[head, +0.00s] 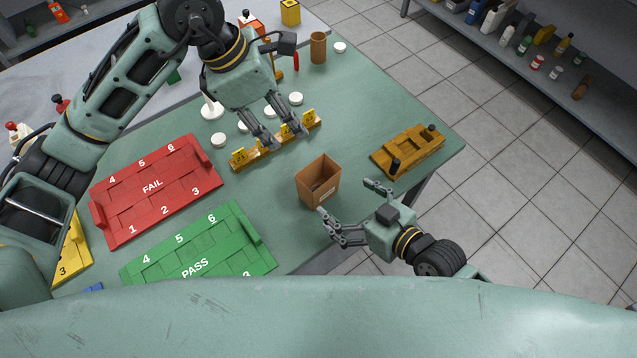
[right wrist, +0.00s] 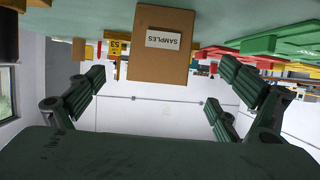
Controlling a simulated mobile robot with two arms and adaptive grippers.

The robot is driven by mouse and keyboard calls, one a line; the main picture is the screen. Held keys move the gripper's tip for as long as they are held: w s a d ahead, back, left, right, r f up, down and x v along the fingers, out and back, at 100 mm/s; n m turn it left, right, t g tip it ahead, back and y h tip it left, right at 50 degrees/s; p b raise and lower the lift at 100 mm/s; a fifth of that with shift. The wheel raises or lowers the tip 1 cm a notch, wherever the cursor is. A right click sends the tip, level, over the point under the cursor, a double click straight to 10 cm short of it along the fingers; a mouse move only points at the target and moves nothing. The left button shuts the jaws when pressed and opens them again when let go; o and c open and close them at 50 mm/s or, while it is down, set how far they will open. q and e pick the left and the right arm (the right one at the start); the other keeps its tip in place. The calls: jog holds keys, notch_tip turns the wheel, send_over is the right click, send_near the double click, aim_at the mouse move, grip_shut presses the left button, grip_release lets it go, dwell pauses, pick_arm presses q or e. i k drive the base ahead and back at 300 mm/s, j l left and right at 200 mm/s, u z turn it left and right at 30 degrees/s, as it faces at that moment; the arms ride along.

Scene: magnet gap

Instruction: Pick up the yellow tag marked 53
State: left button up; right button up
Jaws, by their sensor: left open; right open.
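Several yellow tags stand in a row on a narrow wooden rack (head: 252,160) on the green table. In the right wrist view, which is upside down, a yellow tag marked 53 (right wrist: 115,47) shows beside the cardboard box. Its number is too small to read in the head view. My left gripper (head: 286,139) is open and points down at the rack, its fingers close to the middle tags; whether they touch any cannot be told. My right gripper (head: 350,210) is open and empty near the table's front edge, facing the box; its fingers also show in the right wrist view (right wrist: 160,95).
An open cardboard box (head: 318,182) labelled SAMPLES stands between the rack and my right gripper. A red FAIL tray (head: 180,190) and green PASS tray (head: 215,240) lie left. A wooden fixture (head: 408,150) lies right. White discs (head: 219,140) sit behind the rack.

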aim_at(308, 117)
jog(key=k+l, duration=0.35)
jog(key=l, duration=0.15)
jog(key=k+l, duration=0.75)
jog(key=l, duration=0.25)
